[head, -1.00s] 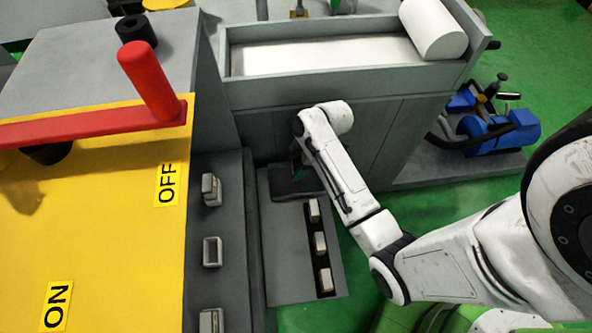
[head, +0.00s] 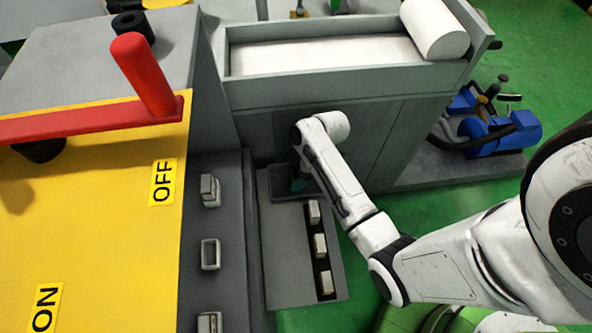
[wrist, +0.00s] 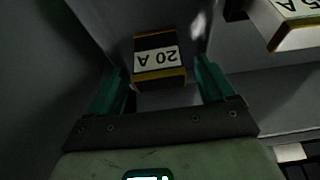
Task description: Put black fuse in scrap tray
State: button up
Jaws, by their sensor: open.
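A black fuse (wrist: 158,60) with yellow-orange bands and a white "20 A" label shows in the wrist view, upside down to me. It lies just beyond and between my teal fingertips, with a gap on each side. My gripper (wrist: 164,75) is open. In the head view my gripper (head: 299,184) points down at the dark scrap tray (head: 281,186), with the arm partly hiding it. The fuse cannot be made out in the head view. Grey walls surround it in the wrist view.
Several pale-topped fuses (head: 320,244) stand in a black strip right of the tray's front. One labelled block (wrist: 288,20) shows at the wrist view's upper right. Fuse sockets (head: 210,253) line the left panel beside a red lever (head: 143,75). The grey machine wall rises behind.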

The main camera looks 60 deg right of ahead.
jog(key=p+v, duration=0.3)
jog(key=v, duration=0.9)
jog(key=s+a+r+m+g+h, duration=0.2)
jog(key=s+a+m, duration=0.6)
jog(key=a, duration=0.6)
jog(key=shift+s+h, duration=0.5)
jog(key=shift+s, duration=0.7)
jog(key=shift+a+f, duration=0.1)
jog(key=shift+a, duration=0.05)
